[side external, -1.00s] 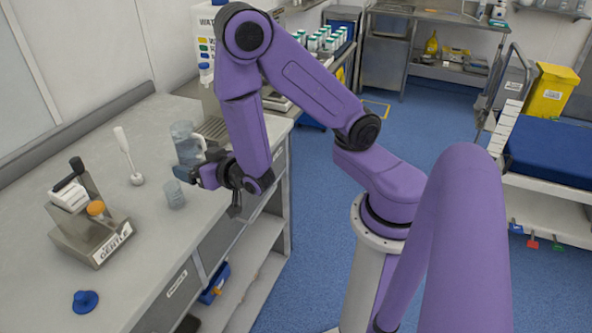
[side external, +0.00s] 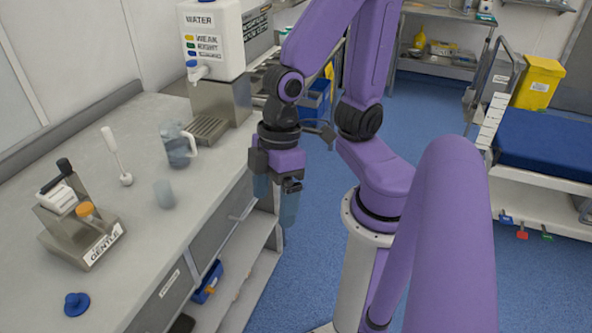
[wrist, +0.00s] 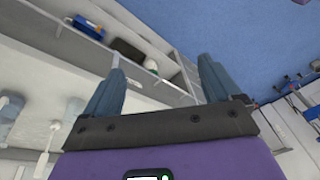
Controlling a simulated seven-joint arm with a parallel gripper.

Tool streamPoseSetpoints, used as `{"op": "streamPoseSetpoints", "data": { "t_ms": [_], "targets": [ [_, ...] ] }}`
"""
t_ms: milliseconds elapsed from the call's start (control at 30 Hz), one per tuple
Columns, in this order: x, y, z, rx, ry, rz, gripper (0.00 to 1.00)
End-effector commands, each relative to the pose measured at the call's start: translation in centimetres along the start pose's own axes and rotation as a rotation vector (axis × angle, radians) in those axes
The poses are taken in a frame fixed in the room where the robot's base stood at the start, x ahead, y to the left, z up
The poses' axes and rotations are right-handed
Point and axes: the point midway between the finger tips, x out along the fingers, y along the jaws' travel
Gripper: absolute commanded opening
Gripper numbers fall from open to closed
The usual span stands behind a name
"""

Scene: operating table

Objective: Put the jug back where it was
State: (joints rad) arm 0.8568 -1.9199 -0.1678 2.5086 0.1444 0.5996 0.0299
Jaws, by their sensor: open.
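The jug (side external: 178,147), clear and blue-grey with a handle on its right side, stands upright on the counter in the side view. It is in front of the water dispenser, to the left of its metal drip tray. My gripper (side external: 276,208) is to the right of the jug, past the counter's front edge, pointing down and apart from everything. Its two blue-grey fingers are spread with nothing between them. The wrist view shows the open fingers (wrist: 161,68) too, over shelving and blue floor.
A small clear cup (side external: 164,194) stands in front of the jug. A white long-handled tool (side external: 117,155), a metal rack labelled GENTLE (side external: 85,228) and a blue lid (side external: 76,305) are on the counter (side external: 150,255). The water dispenser (side external: 213,40) stands behind.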

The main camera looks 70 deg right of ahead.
Motion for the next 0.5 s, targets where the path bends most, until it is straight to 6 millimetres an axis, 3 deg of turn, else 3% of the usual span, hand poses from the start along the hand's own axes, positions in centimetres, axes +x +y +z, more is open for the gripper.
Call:
{"op": "streamPoseSetpoints", "data": {
  "t_ms": [100, 200, 500],
  "targets": [
    [-1.8, 0.4, 2.7, -0.103, -0.085, 0.041, 0.91],
    [-2.8, 0.9, 4.2, -0.151, -0.136, 0.071, 0.91],
    [-3.4, 1.3, 5.1, -0.179, -0.172, 0.090, 0.91]
  ]
}}
